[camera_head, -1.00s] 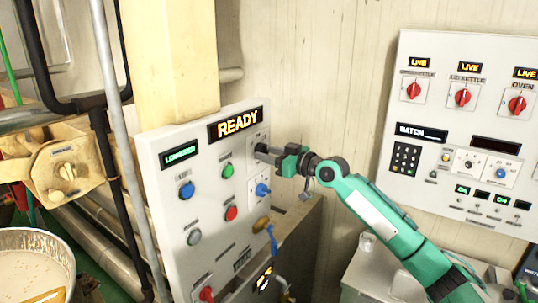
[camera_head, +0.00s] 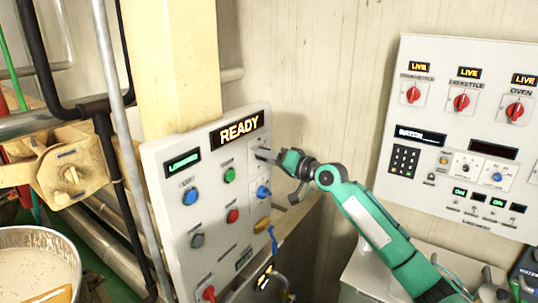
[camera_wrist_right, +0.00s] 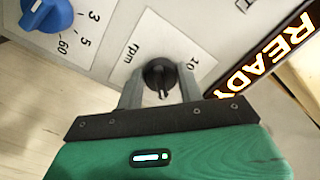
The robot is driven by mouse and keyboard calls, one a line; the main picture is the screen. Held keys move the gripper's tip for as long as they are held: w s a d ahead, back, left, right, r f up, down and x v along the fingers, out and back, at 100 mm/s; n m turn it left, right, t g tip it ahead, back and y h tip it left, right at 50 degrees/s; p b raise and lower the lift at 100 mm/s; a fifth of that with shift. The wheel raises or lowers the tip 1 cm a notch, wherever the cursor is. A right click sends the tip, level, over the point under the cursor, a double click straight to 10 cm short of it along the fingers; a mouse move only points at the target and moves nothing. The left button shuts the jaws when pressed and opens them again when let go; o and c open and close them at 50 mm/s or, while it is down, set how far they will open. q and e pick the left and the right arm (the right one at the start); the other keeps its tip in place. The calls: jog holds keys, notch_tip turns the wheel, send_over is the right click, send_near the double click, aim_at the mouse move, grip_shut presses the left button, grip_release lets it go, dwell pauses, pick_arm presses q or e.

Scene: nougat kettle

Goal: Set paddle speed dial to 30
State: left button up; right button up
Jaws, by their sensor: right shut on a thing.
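The paddle speed dial (camera_wrist_right: 158,76) is a small black knob on a white plate marked "rpm" in the right wrist view. A "10" shows to its right, and the knob's ridge points toward the bottom of that view. My right gripper (camera_wrist_right: 160,90) has one finger on each side of the knob and is shut on it. The full scale cannot be read. My left gripper is not in view.
A blue knob (camera_head: 263,192) sits just below the dial on the panel, and it also shows in the wrist view (camera_wrist_right: 48,15). Several coloured buttons lie left of it. A second control panel (camera_head: 455,135) hangs at right. A kettle (camera_head: 38,238) stands at lower left.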

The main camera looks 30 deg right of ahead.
jog(key=shift+m, duration=0.6)
jog(key=o, duration=1)
jog(key=shift+c, duration=0.2)
jog(key=b+v, duration=0.6)
jog(key=v, duration=0.7)
jog(key=shift+s+d+b, duration=0.15)
jog(key=shift+s+b, duration=0.2)
